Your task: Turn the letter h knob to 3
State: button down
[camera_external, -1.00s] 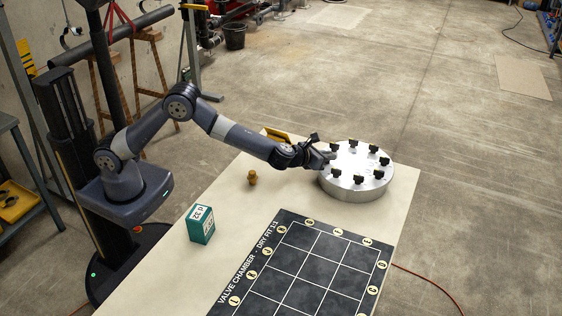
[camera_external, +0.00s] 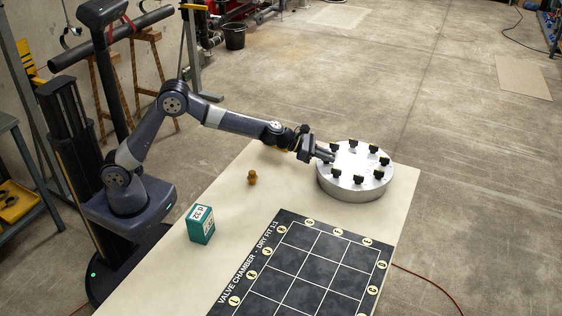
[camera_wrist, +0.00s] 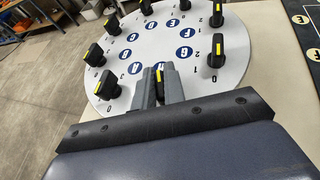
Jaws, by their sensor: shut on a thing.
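The round silver plate (camera_external: 352,163) lies on the table and carries a ring of black knobs with yellow pointer marks. It fills the top of the wrist view (camera_wrist: 220,88). My gripper (camera_wrist: 160,88) is shut on the near-edge knob (camera_wrist: 159,74), between the A and G badges; in the outside view my gripper (camera_external: 328,157) reaches the plate's left rim. The blue badge behind the held knob (camera_wrist: 157,66) is partly covered and looks like H. The knob's pointer points roughly up in the wrist view. My fingers hide its scale digits, so its setting is unreadable.
Neighbouring knobs stand close on both sides, at the left (camera_wrist: 108,84) and right (camera_wrist: 209,64). A teal box (camera_external: 201,224), a brass fitting (camera_external: 252,178) and a dark grid mat (camera_external: 305,265) lie on the table, apart from my gripper.

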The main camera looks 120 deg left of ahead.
jog(key=shift+r+m+t+h+p, duration=0.1)
jog(key=shift+m+t+h+p, duration=0.25)
jog(key=shift+m+h, duration=0.95)
jog(key=shift+h, duration=0.3)
jog(key=c, duration=1.5)
grip_release()
jog(key=v, duration=1)
jog(key=shift+s+b, duration=0.35)
jog(key=shift+s, duration=0.05)
